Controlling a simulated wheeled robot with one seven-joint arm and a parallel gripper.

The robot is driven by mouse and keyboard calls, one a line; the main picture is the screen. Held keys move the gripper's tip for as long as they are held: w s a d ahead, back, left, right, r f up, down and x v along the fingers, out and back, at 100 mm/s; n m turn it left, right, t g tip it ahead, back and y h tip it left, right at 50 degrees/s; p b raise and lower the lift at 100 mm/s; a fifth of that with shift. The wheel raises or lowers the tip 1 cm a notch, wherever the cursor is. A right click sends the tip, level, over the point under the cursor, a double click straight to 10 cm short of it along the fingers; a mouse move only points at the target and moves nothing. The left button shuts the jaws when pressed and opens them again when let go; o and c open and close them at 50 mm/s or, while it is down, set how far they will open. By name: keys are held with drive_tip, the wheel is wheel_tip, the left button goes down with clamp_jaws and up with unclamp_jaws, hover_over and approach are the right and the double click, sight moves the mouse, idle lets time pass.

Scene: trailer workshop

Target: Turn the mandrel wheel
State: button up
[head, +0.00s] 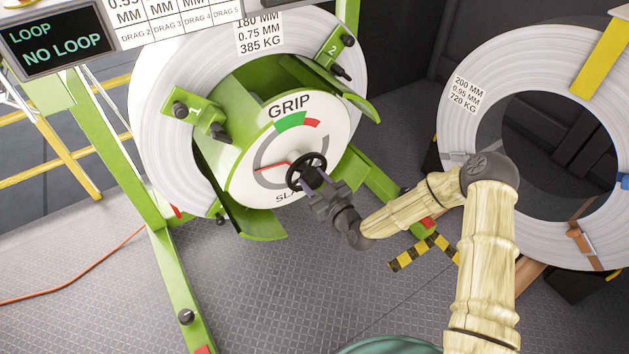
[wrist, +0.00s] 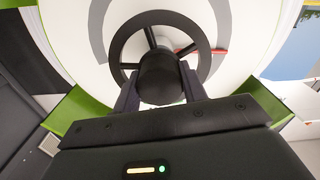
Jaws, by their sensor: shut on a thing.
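The mandrel wheel (head: 306,171) is a small black spoked handwheel at the centre of a white dial disc (head: 330,135) on the green machine. The dial is marked GRIP at the top, with a green and a red patch, and a partly covered label at the bottom. A red pointer (head: 272,167) points left in the head view. My gripper (head: 313,181) is shut on the mandrel wheel. In the wrist view its two fingers stand either side of the black hub of the wheel (wrist: 160,73). The rim and several spokes show around the hub.
A pale coil (head: 160,130) labelled 385 KG sits around the green mandrel, held by clamps 1 (head: 200,115) and 2 (head: 338,62). Another large coil (head: 465,130) stands at right. A green frame leg (head: 180,290) runs along the floor at left. The metal floor between is largely clear.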

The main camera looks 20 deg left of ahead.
drive_tip(key=m, duration=0.3)
drive_tip(key=shift+m, duration=0.3)
drive_tip(key=m, duration=0.4)
drive_tip(key=shift+m+p, duration=0.3)
drive_tip(key=shift+p, duration=0.1)
drive_tip(key=m, duration=0.4)
drive_tip(key=shift+d, duration=0.1)
drive_tip(key=m, duration=0.4)
drive_tip(key=shift+m, duration=0.3)
drive_tip(key=shift+f, duration=0.1)
drive_tip(key=o, duration=1)
